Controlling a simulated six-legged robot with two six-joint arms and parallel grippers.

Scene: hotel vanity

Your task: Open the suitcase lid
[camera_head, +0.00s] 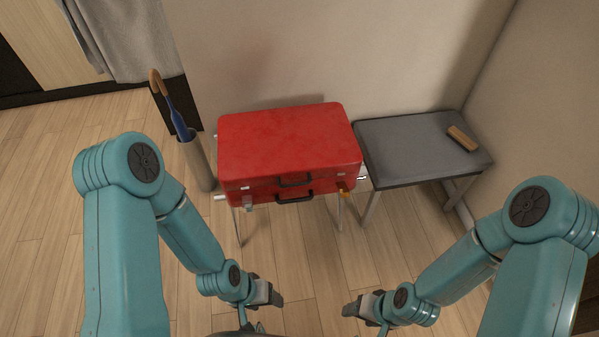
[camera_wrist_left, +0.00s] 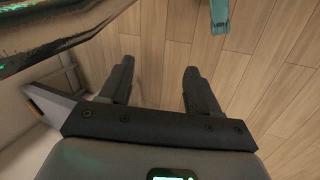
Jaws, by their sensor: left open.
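A red suitcase (camera_head: 288,143) lies flat and shut on a metal-legged stand in the middle of the head view. Two dark handles, one above the other, and metal latches are on its front side. My left gripper (camera_head: 272,298) is low in front of the suitcase, apart from it. In the left wrist view its two fingers (camera_wrist_left: 157,85) are spread with nothing between them. My right gripper (camera_head: 352,305) is low to the right of the left one, away from the suitcase; its finger gap is too small to make out.
A grey table (camera_head: 415,148) stands close on the suitcase's right, with a brown block-like object (camera_head: 462,138) on it. A blue umbrella (camera_head: 175,110) stands in a grey holder (camera_head: 197,163) at the left. Wooden floor (camera_head: 300,260) is clear in front. A wall is behind.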

